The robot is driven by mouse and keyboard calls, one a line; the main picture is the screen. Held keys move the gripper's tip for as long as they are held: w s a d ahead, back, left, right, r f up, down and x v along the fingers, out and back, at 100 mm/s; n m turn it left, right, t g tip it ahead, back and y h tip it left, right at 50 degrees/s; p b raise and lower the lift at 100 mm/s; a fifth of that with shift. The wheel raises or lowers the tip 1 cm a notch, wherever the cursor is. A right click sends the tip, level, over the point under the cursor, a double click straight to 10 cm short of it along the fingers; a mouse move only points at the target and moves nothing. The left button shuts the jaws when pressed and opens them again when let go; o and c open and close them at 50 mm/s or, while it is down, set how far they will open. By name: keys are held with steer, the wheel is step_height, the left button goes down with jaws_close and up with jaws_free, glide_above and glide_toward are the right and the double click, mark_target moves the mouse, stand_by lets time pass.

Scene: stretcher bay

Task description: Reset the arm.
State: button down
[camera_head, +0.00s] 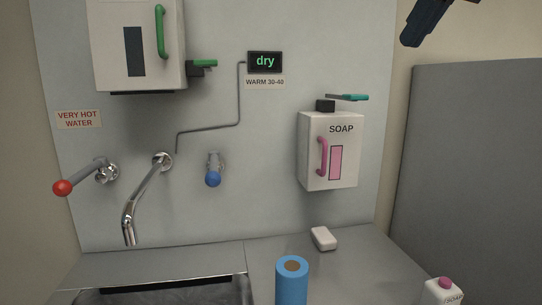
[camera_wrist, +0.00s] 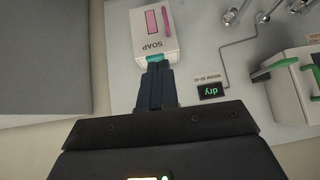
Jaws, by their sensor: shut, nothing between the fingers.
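My gripper (camera_head: 412,38) shows at the top right of the head view as a dark blue shape, raised high in front of the wall and above the level of the soap dispenser (camera_head: 330,165). In the wrist view my gripper (camera_wrist: 157,68) has its two dark fingers together, with nothing between them. The wrist picture is upside down. There the fingertips overlap the teal lever of the soap dispenser (camera_wrist: 152,35) in the picture; the head view shows them apart from it.
A spout (camera_head: 145,195), a red-knobbed tap (camera_head: 85,178) and a blue-knobbed tap (camera_head: 213,172) project from the wall. A green-handled dispenser (camera_head: 135,65) hangs upper left. A soap bar (camera_head: 323,238), blue roll (camera_head: 291,285) and soap bottle (camera_head: 443,292) stand on the counter. A grey panel (camera_head: 475,170) is right.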

steer(key=w+a+f+m+t+y, duration=0.1)
steer(key=w+a+f+y, duration=0.2)
steer(key=f, duration=0.7)
steer(key=w+a+f+t+y, duration=0.2)
steer(key=a+f+y, duration=0.25)
steer(key=f, duration=0.55)
steer(key=s+a+f+m+t+h, duration=0.1)
steer(key=s+f+m+t, duration=0.3)
steer(key=f, duration=0.6)
steer(key=s+a+f+m+h, duration=0.1)
steer(key=s+f+h, duration=0.1)
steer(key=s+f, duration=0.6)
steer(key=s+d+f+m+h, duration=0.1)
steer(key=s+d+f+h, duration=0.15)
steer(key=s+f, duration=0.6)
steer(key=s+d+f+h, duration=0.25)
steer(key=s+f, duration=0.35)
steer(key=s, duration=0.6)
steer(key=s+d+r+n+h, duration=0.1)
steer(key=s+d+r+n, duration=0.1)
steer(key=s, duration=0.7)
steer(key=s+d+r+n, duration=0.2)
steer(key=s, duration=0.8)
steer(key=shift+s+d+r+n+h, duration=0.25)
steer(key=shift+r+n+h, duration=0.05)
steer(key=shift+r+h, duration=0.1)
